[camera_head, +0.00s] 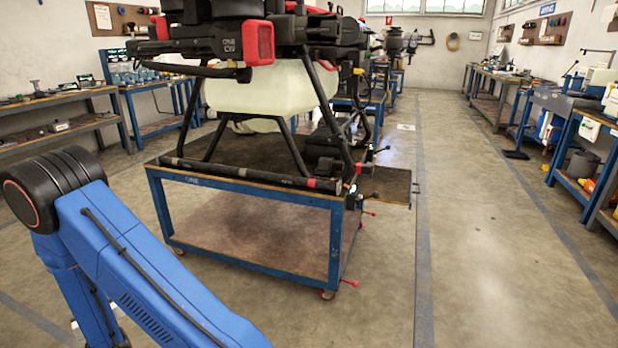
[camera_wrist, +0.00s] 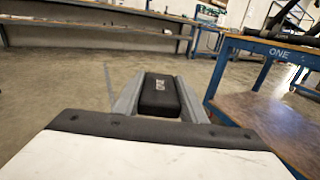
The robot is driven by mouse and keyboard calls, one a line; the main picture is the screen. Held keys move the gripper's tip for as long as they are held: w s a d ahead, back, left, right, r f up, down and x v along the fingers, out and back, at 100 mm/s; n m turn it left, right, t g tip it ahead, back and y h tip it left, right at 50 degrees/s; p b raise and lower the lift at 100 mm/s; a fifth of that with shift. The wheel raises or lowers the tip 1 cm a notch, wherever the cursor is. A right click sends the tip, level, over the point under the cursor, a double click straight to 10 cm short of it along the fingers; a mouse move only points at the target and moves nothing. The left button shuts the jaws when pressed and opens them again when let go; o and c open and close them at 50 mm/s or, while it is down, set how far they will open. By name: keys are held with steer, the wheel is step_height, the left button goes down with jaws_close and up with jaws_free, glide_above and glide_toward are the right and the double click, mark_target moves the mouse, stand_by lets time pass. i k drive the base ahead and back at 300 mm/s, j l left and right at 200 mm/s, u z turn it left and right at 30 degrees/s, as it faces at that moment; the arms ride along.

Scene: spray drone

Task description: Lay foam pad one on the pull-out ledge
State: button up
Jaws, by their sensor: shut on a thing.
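In the wrist view, my gripper (camera_wrist: 160,97) is shut on a black foam pad (camera_wrist: 159,92) with pale lettering on its top. The pad sits between the two grey fingers, held in the air over the floor, left of the blue cart. In the head view my blue arm fills the lower left; my gripper and the pad are out of that view. The pull-out ledge (camera_head: 392,186) sticks out from the right side of the blue cart (camera_head: 255,192), with a small handle at its outer edge. Nothing is seen lying on it.
A large drone (camera_head: 265,85) with a pale tank stands on the cart, its legs and tubes over the top. Red-tipped levers (camera_head: 348,283) jut from the cart's right side. Workbenches line both walls. The floor aisle (camera_head: 480,230) right of the cart is clear.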

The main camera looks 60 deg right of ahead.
mark_target(393, 192)
steer(key=k+l+z, duration=0.75)
steer(key=l, duration=0.15)
steer(key=k+l+z, duration=0.35)
steer(key=l+z, duration=0.15)
steer(key=l, duration=0.3)
steer(key=k+l+z, duration=0.1)
steer(key=l+z, duration=0.2)
steer(key=l, duration=0.1)
